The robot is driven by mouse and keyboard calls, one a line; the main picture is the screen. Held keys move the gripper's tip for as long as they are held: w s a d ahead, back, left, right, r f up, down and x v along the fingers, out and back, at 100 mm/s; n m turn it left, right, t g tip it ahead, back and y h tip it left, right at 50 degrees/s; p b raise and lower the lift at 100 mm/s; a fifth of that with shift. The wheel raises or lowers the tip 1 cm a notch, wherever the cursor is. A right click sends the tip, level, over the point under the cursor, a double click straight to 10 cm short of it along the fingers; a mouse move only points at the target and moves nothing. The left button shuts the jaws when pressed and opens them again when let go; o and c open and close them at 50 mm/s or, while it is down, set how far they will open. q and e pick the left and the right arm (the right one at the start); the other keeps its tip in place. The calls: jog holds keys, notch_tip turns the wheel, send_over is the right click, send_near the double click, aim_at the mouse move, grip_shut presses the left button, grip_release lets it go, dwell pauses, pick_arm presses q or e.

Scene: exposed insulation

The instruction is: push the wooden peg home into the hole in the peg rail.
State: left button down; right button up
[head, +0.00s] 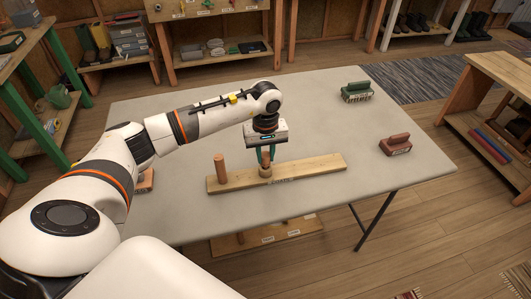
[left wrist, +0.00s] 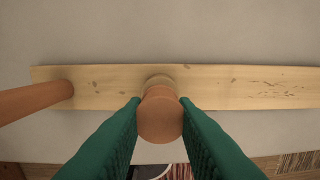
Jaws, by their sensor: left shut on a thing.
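The peg rail (head: 315,167) is a pale wooden board lying on the grey table; it also crosses the left wrist view (left wrist: 245,88). My left gripper (head: 266,158) has green fingers pointing down over the middle of the rail. They are shut on a reddish-brown wooden peg (left wrist: 160,118), one finger on each side. The peg's lower end is at a paler round collar (left wrist: 158,81) on the rail; how deep it sits is hidden. A second brown peg (head: 220,167) stands upright near the rail's left end. My right gripper is not in view.
A green-topped brush (head: 355,90) and a red-brown brush-like block (head: 396,144) lie on the right of the table (head: 330,115). The table top around the rail is mostly clear. Shelves and benches stand around the table.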

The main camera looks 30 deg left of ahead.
aim_at(266, 155)
pick_arm(q)
jog(key=shift+f+b, duration=0.7)
jog(key=shift+f, duration=0.1)
jog(key=c, duration=1.1)
grip_release()
notch_tip(266, 155, up, 12)
jog(key=shift+b, duration=0.4)
